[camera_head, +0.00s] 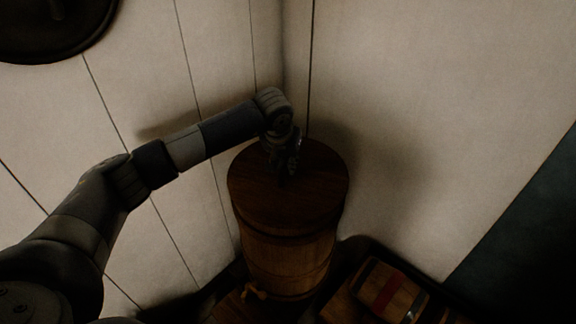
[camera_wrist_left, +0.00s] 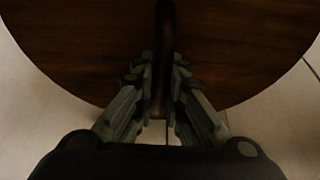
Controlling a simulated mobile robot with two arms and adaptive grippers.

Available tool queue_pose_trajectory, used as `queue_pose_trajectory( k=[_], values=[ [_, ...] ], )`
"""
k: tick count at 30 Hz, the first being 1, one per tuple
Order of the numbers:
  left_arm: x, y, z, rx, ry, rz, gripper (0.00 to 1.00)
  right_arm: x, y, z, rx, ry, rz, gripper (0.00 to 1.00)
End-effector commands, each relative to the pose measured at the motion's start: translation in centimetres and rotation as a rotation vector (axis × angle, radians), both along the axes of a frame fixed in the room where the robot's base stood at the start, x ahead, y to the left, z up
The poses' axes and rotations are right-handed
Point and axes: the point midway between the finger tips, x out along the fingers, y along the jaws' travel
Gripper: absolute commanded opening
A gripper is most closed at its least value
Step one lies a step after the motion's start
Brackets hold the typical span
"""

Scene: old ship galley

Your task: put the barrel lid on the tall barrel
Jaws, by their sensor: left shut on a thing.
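The tall barrel (camera_head: 285,262) stands upright in the corner, light brown wood with a small tap low on its front. The round dark wooden barrel lid (camera_head: 262,205) lies over the barrel's top in the head view, looking about level; I cannot tell whether it rests on the rim. My left gripper (camera_head: 287,168) is above the lid's middle. In the left wrist view the gripper (camera_wrist_left: 160,88) is shut on the lid's dark handle (camera_wrist_left: 165,40), with the lid's face (camera_wrist_left: 90,45) filling the upper part. My right gripper is not in view.
White plank walls (camera_head: 400,110) meet close behind the barrel. A dark round object (camera_head: 50,25) is on the wall at upper left. A dark area (camera_head: 530,240) lies far right.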

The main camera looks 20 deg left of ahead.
Motion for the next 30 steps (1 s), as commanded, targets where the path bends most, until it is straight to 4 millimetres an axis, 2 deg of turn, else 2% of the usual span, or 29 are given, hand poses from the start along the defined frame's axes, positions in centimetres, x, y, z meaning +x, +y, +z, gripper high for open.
queue_pose_trajectory(
  k=[3, 7, 16, 26, 27, 30],
  values=[
    [0.9, 0.3, 0.2, -0.002, -0.004, 0.001, 0.0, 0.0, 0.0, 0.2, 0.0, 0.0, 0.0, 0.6],
    [1.1, 0.3, -0.1, -0.002, -0.003, 0.0, 0.0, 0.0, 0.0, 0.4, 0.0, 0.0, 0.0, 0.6],
    [1.1, 0.3, -3.3, -0.002, -0.002, 0.0, 0.0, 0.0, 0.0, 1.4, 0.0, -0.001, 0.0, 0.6],
    [1.1, 0.4, -3.7, -0.002, -0.004, -0.001, 0.0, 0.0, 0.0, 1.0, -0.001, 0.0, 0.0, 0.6],
    [1.0, 0.4, -4.0, 0.0, 0.001, 0.0, 0.14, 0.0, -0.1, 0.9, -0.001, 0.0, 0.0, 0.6],
    [1.0, 0.4, -3.9, 0.0, 0.001, 0.0, 0.32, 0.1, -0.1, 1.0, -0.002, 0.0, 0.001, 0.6]
  ],
)
